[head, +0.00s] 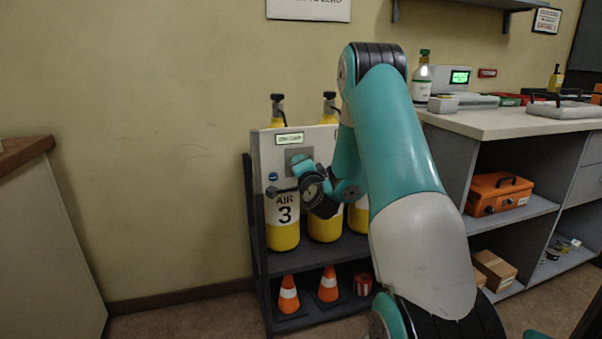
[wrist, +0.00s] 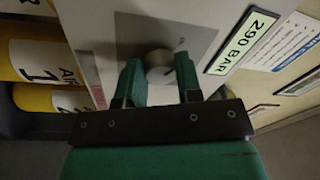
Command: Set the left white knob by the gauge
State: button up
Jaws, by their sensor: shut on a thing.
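The display (head: 289,138) is too small to read there, and the knob is hidden by my gripper and arm.
Yellow and white air cylinders (head: 283,236) stand on a dark rack behind and below the panel. Orange cones (head: 288,296) are on its lower shelf. A counter (head: 480,122) with shelves is close on the right.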

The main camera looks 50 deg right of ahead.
jog(key=shift+n, duration=0.5)
jog(key=o, duration=0.9)
jog(key=shift+o, duration=0.2)
